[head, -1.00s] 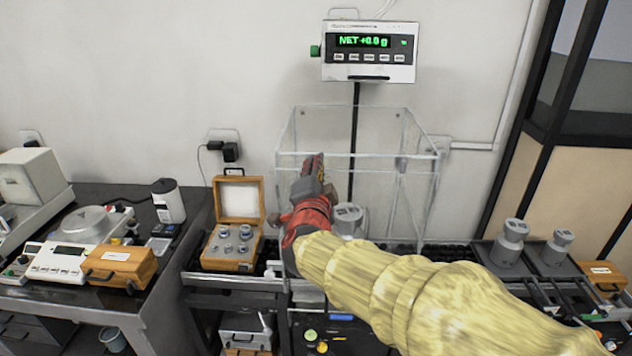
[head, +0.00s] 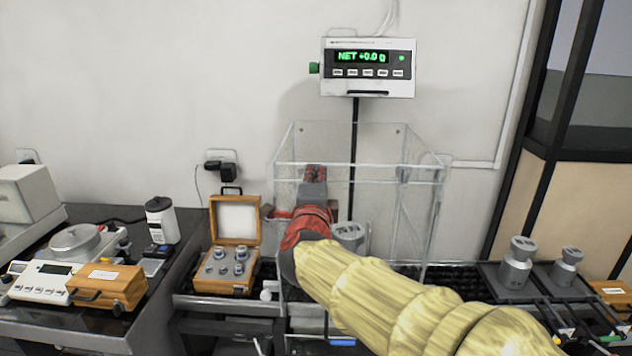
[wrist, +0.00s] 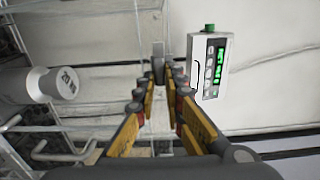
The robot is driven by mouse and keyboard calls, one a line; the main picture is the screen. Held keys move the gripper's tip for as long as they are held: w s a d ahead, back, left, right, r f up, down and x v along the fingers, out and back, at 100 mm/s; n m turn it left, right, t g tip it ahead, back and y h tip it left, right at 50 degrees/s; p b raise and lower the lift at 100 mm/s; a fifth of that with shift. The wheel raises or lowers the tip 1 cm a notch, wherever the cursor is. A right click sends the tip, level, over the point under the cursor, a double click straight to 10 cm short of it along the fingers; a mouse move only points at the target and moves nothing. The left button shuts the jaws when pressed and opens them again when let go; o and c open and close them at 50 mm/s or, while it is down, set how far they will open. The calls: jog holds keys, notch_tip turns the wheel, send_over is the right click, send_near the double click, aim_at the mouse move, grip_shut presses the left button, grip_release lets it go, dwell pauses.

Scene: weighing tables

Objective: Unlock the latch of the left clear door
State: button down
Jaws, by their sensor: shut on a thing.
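The clear case (head: 365,166) stands on the middle table, with its clear panels and pale edges. My gripper (head: 315,174) is at the upper left of its front, at the end of my yellow-sleeved arm. In the wrist view, my gripper (wrist: 159,72) has its yellow and red fingers closed in on a small grey piece, the latch (wrist: 158,68), which sits between the fingertips. In the head view my gripper hides the latch. I cannot tell from the frames whether the latch is turned.
A display (head: 367,68) reading NET +0.0 hangs above the case. A grey cylindrical weight (head: 350,234) stands inside the case. An open wooden weight box (head: 228,270) is to the left, and metal weights (head: 517,262) stand at the right.

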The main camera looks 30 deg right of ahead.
jog(key=shift+f, duration=0.1)
jog(key=c, duration=1.9)
grip_release()
jog(key=shift+v, duration=6)
